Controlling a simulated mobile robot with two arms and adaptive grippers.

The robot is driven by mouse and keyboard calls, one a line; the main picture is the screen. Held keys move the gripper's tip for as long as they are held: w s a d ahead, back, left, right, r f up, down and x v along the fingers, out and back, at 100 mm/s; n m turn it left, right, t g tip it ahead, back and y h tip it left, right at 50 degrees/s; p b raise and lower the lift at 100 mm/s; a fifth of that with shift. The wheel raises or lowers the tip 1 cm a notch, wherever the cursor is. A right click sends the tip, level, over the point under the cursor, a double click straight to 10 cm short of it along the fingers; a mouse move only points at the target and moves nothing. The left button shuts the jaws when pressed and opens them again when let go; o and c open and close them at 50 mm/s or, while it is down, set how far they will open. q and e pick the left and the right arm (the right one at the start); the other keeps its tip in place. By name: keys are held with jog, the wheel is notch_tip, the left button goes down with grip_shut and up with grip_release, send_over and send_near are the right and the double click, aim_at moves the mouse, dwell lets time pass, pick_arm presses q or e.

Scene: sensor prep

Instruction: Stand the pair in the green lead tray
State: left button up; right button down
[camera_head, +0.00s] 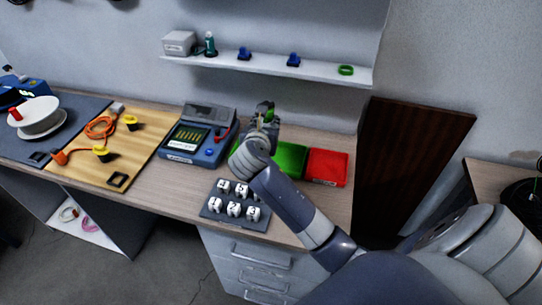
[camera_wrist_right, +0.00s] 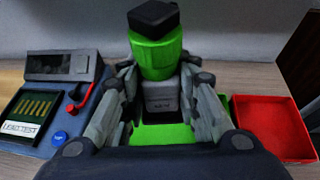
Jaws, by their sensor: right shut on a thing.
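The green tray (camera_head: 290,159) lies on the bench beside the red tray, partly hidden by my right arm. In the wrist view its green floor (camera_wrist_right: 160,134) shows below and between my fingers. My right gripper (camera_head: 264,126) is shut on the pair (camera_wrist_right: 155,62), held upright: a bright green collar with a black top above a small grey block (camera_wrist_right: 160,97) with a label. The pair is above or at the green tray; I cannot tell whether its base touches the floor. The pair shows only in part in the head view. My left gripper is not in view.
The red tray (camera_head: 326,167) is empty, right of the green one. A blue lead tester (camera_head: 198,135) stands left of my gripper. A dark rack of white numbered pieces (camera_head: 234,223) lies in front. A wooden board (camera_head: 88,174) holds orange leads. A shelf (camera_head: 270,69) runs above.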

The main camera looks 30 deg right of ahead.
jog(key=shift+w+d+f+m+g+h, duration=0.15)
jog(key=shift+w+d+m+g+h, duration=0.45)
jog(key=shift+w, duration=0.3)
jog(key=shift+d+f, duration=0.15)
jog(key=shift+f, duration=0.1)
notch_tip(320, 180, down, 6)
jog(key=shift+d+r, duration=0.1)
notch_tip(320, 180, down, 4)
jog(key=shift+r, duration=0.15)
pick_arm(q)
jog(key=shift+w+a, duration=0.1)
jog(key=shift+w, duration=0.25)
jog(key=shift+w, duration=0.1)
pick_arm(e)
jog(key=c, duration=1.2)
grip_release()
